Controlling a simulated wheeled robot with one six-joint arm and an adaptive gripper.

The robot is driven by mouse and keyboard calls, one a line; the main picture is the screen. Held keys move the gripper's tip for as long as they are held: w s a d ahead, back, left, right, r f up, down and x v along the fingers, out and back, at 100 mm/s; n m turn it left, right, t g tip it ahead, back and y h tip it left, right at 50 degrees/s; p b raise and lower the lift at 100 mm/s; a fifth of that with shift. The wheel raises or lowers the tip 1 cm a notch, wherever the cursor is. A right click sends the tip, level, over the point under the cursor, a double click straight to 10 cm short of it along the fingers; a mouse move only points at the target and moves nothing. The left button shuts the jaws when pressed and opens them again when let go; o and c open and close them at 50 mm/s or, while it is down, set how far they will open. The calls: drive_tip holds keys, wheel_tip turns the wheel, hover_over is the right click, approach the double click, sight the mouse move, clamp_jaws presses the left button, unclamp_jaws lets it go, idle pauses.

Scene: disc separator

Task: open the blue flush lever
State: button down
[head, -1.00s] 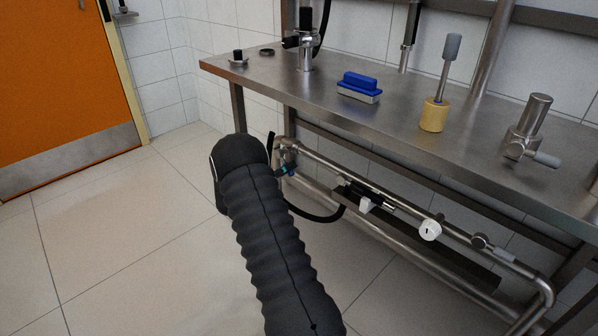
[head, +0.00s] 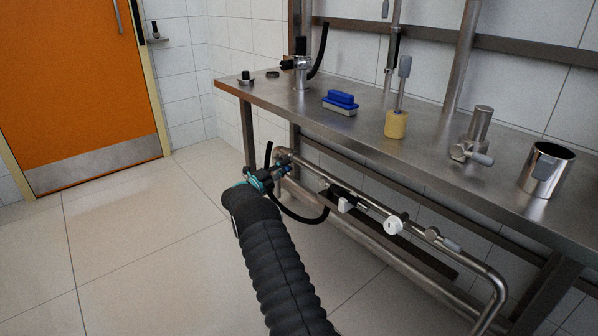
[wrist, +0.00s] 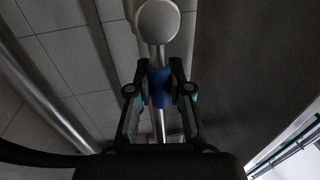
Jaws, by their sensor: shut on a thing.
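The blue flush lever (wrist: 160,86) shows in the wrist view as a blue sleeve on a thin metal rod, just below a round grey metal end (wrist: 158,20). My gripper (wrist: 160,68) has one finger on each side of the blue part and is shut on it. In the head view my gripper (head: 268,176) is at the left end of the low steel pipe (head: 345,180), under the bench. My fingers and arm hide most of the lever there.
The steel bench (head: 360,130) holds a blue brush (head: 340,101), a yellow-based tool (head: 396,124) and a steel cup (head: 547,170). A black hose (head: 300,216) hangs beside my gripper. Open tiled floor lies left, towards the orange door (head: 75,90).

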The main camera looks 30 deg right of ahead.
drive_tip(key=shift+r, duration=0.1)
idle(0.5)
drive_tip(key=c, duration=1.1)
unclamp_jaws()
drive_tip(key=shift+o, duration=0.2)
drive_tip(key=v, duration=1.2)
